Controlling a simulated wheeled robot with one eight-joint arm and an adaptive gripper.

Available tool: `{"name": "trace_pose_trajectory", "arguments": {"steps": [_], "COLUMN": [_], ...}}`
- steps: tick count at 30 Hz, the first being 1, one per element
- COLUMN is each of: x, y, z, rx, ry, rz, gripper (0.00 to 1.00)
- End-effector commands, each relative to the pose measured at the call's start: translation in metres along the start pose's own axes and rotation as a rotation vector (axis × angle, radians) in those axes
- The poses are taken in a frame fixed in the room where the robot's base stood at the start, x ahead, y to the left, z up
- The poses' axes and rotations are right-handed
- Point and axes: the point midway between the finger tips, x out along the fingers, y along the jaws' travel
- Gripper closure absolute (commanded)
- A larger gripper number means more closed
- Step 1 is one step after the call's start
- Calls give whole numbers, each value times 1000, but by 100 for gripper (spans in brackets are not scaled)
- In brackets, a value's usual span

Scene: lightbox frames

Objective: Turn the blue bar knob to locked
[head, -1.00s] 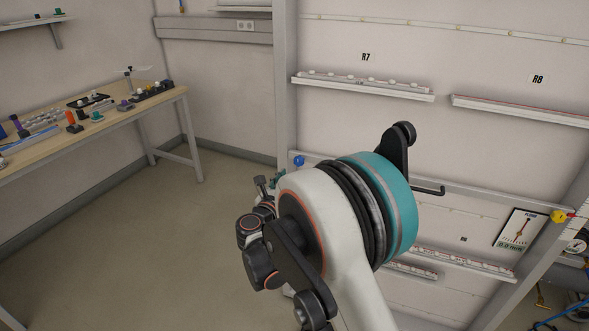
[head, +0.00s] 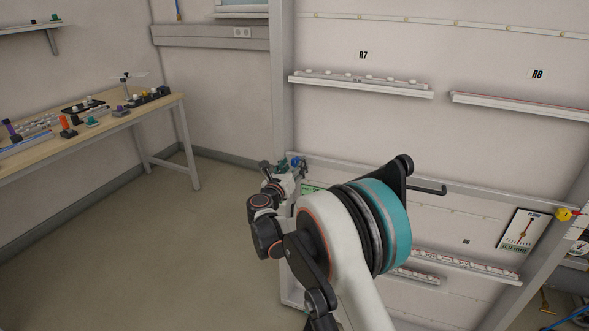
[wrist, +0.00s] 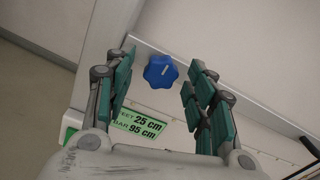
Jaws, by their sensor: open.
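The blue bar knob (wrist: 160,71) is a lobed star shape on a pale grey frame. In the wrist view it shows between and just beyond the fingertips of my gripper (wrist: 157,73), which is open and empty. I see no contact with the knob. In the head view the knob (head: 295,162) shows small beside my gripper (head: 284,165) near the frame post. My own arm links cover much of the lower middle of the head view. Which way the knob is turned I cannot tell.
A green label (wrist: 139,123) reading "FEET 25 cm, BAR 95 cm" lies below the knob. A wooden workbench (head: 160,105) with parts stands at the left. A yellow knob (head: 563,214) and a gauge card (head: 521,230) are at the right. The floor between is clear.

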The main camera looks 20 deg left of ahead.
Motion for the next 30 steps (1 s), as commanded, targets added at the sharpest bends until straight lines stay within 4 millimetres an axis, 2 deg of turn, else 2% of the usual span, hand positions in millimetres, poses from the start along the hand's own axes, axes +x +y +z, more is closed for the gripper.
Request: {"name": "trace_pose_trajectory", "arguments": {"steps": [4,13,14,18,20,30], "x": [10,13,12,12,12,12], "y": [-1,-1,-1,-1,-1,-1], "z": [0,1,1,0,1,1], "rx": [0,0,0,0,0,27], "ry": [0,0,0,0,0,0], "rz": [-1,0,0,0,0,0], "gripper": [50,50,52,84,94,94]}}
